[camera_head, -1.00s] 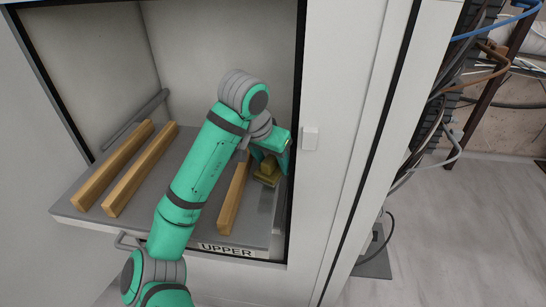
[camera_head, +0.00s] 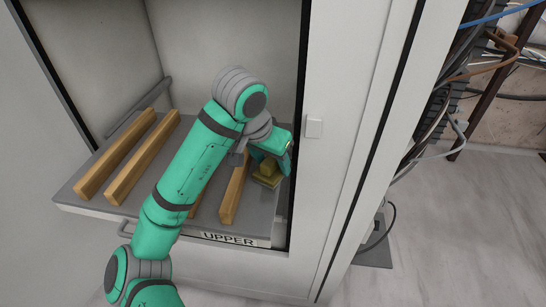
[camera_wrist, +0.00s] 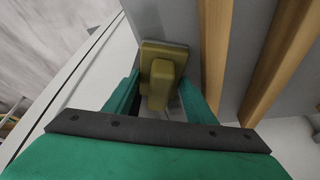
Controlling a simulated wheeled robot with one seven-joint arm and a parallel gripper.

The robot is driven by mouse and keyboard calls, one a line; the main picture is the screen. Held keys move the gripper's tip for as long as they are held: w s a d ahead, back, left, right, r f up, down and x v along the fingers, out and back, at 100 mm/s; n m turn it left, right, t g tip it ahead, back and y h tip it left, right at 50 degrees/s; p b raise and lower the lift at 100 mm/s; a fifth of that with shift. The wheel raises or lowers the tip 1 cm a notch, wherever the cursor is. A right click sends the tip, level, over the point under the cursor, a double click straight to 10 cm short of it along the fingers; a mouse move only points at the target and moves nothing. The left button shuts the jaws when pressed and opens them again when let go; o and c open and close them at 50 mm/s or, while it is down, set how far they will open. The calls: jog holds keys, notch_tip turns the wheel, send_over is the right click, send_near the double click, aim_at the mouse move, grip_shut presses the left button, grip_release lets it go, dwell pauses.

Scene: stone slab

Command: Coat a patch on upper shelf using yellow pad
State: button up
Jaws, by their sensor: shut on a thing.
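The yellow pad (camera_head: 267,175) is a dull yellow block with a raised grip. It is at the right side of the upper shelf (camera_head: 260,218), a grey pulled-out tray labelled UPPER. My gripper (camera_head: 270,155) reaches down from above and is shut on the pad's grip. In the wrist view the pad (camera_wrist: 165,48) sits between the two green fingers of my gripper (camera_wrist: 160,92). The pad lies flat or nearly flat at the shelf surface; I cannot tell whether it touches. No coated patch can be made out.
Wooden bars lie along the shelf: one bar (camera_head: 233,190) just left of the pad, two more (camera_head: 117,160) (camera_head: 143,160) at the left. The cabinet's right wall (camera_head: 340,150) stands close beside my gripper. Cables (camera_head: 440,130) hang outside at the right.

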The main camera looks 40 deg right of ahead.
aim_at(270, 182)
jog(key=shift+s+a+f, duration=0.15)
jog(key=shift+s+a, duration=1.6)
jog(key=shift+a, duration=0.3)
jog(key=shift+s+a, duration=1)
jog(key=shift+a, duration=0.15)
notch_tip(270, 182, up, 6)
jog(key=shift+r, duration=1.65)
